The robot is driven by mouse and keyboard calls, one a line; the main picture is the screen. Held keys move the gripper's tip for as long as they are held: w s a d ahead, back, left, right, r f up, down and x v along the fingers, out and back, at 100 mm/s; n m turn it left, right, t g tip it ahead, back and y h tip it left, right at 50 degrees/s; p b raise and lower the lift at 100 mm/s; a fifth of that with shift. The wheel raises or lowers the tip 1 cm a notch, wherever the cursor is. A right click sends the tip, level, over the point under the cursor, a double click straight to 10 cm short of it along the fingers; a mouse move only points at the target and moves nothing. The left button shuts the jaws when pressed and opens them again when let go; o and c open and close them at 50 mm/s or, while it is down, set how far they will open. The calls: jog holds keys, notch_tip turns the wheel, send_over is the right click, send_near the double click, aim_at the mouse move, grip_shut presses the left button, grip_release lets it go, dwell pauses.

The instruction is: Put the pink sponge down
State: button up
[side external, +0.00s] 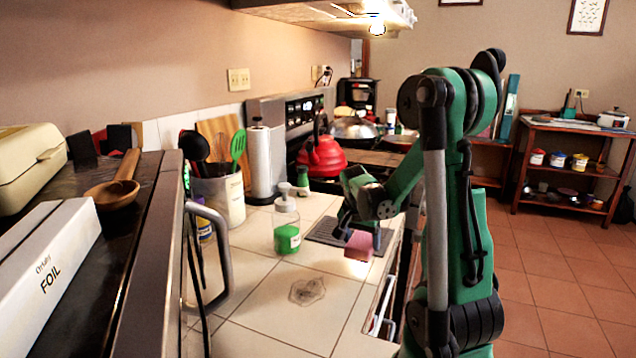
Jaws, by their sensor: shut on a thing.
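The pink sponge (359,246) is a small block in the middle of the side external view. My gripper (362,230) points down and is shut on it. The sponge shows below the fingers, near the front edge of the tiled counter (262,332). The fingertips are small and partly hidden by the sponge and my wrist.
A soap bottle (287,225) with green liquid stands left of the sponge. A utensil crock (219,196), a paper towel roll (261,165) and a red kettle (321,155) stand farther back. The counter in front, around a brown stain (307,291), is clear.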

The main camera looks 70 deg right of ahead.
aim_at(359, 271)
jog(key=shift+f, duration=2.35)
jog(key=o, duration=1.2)
jog(key=shift+f, duration=0.1)
jog(key=v, duration=1.2)
jog(key=x, duration=1.2)
